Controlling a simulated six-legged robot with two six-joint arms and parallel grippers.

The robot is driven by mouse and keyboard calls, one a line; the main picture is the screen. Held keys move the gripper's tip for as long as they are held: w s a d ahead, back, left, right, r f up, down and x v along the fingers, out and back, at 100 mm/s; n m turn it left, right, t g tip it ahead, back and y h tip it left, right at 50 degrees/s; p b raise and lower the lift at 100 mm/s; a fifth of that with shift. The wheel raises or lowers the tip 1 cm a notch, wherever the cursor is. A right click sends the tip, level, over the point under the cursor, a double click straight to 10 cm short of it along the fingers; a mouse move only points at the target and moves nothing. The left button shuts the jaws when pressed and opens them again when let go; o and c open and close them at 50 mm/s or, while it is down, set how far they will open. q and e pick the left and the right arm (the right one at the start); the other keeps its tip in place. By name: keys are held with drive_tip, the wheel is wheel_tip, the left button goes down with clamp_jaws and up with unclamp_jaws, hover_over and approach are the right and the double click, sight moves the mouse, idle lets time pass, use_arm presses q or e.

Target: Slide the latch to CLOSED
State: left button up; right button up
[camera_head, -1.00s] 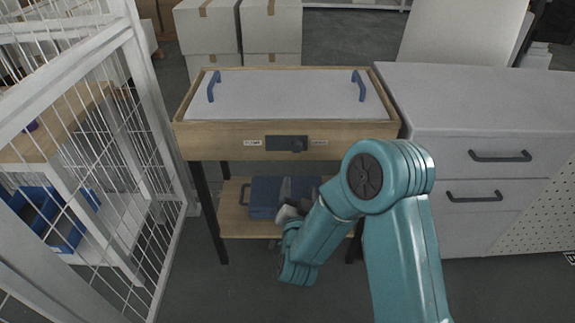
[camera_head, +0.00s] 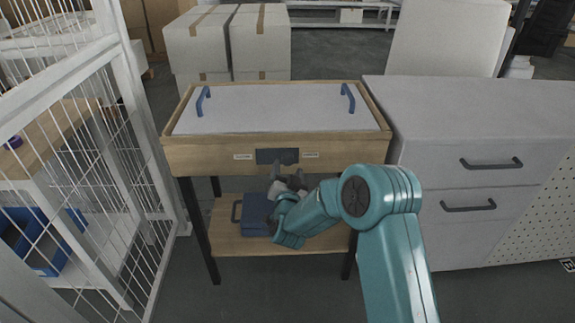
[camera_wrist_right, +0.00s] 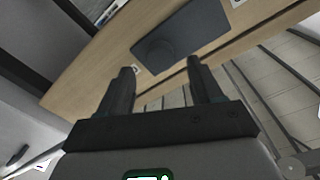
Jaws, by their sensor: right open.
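The latch is a dark plate (camera_head: 268,156) on the wooden front of a table, with a pale label at each end whose text is too small to read. It shows larger in the wrist view (camera_wrist_right: 185,32), where a round dark knob (camera_wrist_right: 154,50) sits near one end of it. In the head view the knob does not stand out clearly. My right gripper (camera_head: 288,172) is just below and in front of the plate, fingers up and open. In the wrist view its fingertips (camera_wrist_right: 160,66) are spread, the knob ahead between their lines, apparently not touched. My left gripper is not in view.
A grey-topped cabinet (camera_head: 468,110) stands right of the wooden table (camera_head: 215,160). A white wire cage (camera_head: 128,130) stands left. A blue case (camera_head: 256,215) lies on the lower shelf below my gripper. Two blue handles rise from the tabletop.

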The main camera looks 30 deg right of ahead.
sight(288, 162)
drive_tip(key=shift+x, duration=1.7)
drive_tip(key=shift+c, duration=0.3)
clamp_jaws()
drive_tip(key=w+a, duration=0.1)
drive_tip(key=w+a+b, duration=0.1)
drive_tip(key=a, duration=0.1)
drive_tip(key=w+a+b, duration=0.1)
drive_tip(key=a, duration=0.1)
drive_tip(key=shift+w+a+f, duration=0.1)
drive_tip(key=shift+a, duration=0.25)
drive_tip(key=shift+o, duration=0.3)
unclamp_jaws()
drive_tip(key=shift+w, duration=0.15)
